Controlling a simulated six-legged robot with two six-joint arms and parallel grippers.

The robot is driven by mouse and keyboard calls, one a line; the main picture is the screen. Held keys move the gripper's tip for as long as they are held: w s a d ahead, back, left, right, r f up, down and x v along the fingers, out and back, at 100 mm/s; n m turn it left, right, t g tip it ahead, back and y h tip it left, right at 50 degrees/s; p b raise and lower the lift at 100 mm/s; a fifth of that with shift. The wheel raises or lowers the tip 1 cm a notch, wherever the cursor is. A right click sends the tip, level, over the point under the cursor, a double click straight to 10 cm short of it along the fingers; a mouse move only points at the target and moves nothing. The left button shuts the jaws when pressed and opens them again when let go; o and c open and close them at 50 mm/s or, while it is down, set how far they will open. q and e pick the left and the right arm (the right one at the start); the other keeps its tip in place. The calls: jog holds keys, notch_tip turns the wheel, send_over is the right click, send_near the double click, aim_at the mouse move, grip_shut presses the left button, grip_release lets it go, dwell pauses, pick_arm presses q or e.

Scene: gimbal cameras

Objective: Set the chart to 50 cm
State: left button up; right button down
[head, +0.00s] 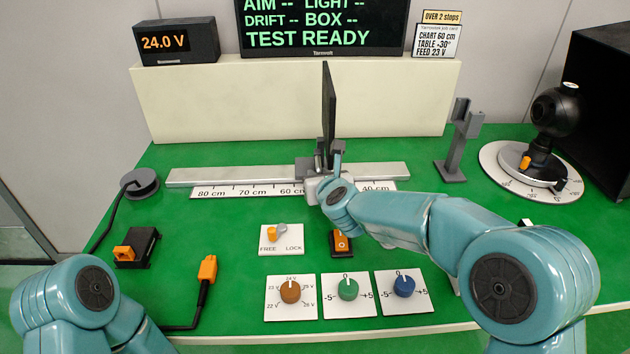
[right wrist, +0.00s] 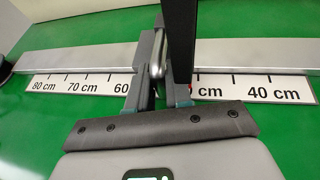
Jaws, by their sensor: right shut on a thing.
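The chart (head: 328,100) is a thin dark panel seen nearly edge-on, standing on a carriage on the grey rail (head: 230,175). It also shows as a dark upright in the right wrist view (right wrist: 180,40). My right gripper (head: 328,160) is at the carriage; in the right wrist view (right wrist: 156,92) its fingers are shut on a metal post (right wrist: 157,62) beside the chart. A small red mark (right wrist: 188,87) shows by the partly hidden label between 60 and 40 cm; its exact reading is unclear. My left gripper is out of view; only its arm shows.
A FREE/LOCK lever (head: 273,233) has its orange tip toward FREE. Brown (head: 291,291), green (head: 348,289) and blue (head: 403,286) knobs stand in front. A sign (head: 436,42) reads chart 60 cm. A grey stand (head: 459,140) and round turntable (head: 500,165) are at right.

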jog(key=shift+d, duration=0.6)
jog(key=c, duration=1.1)
grip_release()
jog(key=v, duration=1.6)
jog(key=shift+s+b, duration=0.2)
jog(key=shift+b, duration=0.15)
